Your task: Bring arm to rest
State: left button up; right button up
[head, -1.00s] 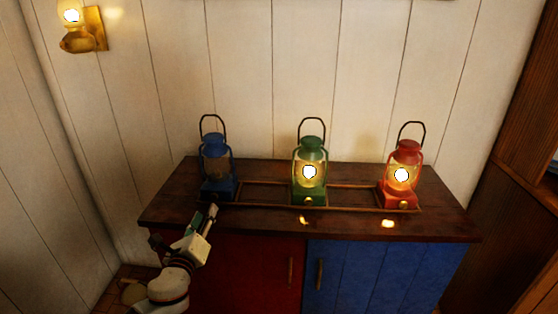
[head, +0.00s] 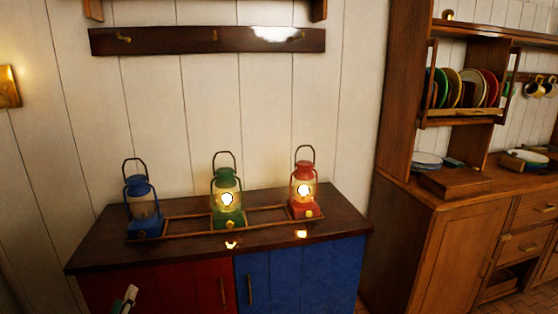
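My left gripper (head: 129,296) shows only as a small part at the bottom left of the head view, in front of the red cabinet door. It is apart from the lanterns, and I cannot tell whether its fingers are open or shut. My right gripper is not in view. A blue lantern (head: 143,212) stands unlit on the left of the cabinet top. A green lantern (head: 226,196) in the middle and a red lantern (head: 303,189) on the right are lit.
The lanterns stand along a wooden rack on the dark cabinet top (head: 95,247). A peg rail (head: 160,42) hangs on the wall above. A wooden dresser (head: 430,235) stands to the right, with a plate rack (head: 465,110) and hanging mugs. The wall on the left is bare except for a lamp mount.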

pick_arm(q)
jog(key=s+d+f+n+g+h, duration=0.2)
jog(key=s+d+f+n, duration=0.35)
jog(key=f, duration=0.25)
jog(key=s+d+f+n+g+h, duration=0.2)
jog(key=s+d+f+n, duration=0.3)
jog(key=s+f, duration=0.15)
jog(key=s+d+f+n+g+h, duration=0.1)
jog(key=s+d+f+n, duration=0.2)
jog(key=s+d+n, duration=0.1)
jog(key=s+d+f+n+g+h, duration=0.1)
jog(key=s+d+f+n, duration=0.3)
jog(key=s, duration=0.4)
jog(key=shift+s+d+n+p, duration=0.4)
jog(key=shift+d+n+p, duration=0.1)
jog(key=shift+n, duration=0.65)
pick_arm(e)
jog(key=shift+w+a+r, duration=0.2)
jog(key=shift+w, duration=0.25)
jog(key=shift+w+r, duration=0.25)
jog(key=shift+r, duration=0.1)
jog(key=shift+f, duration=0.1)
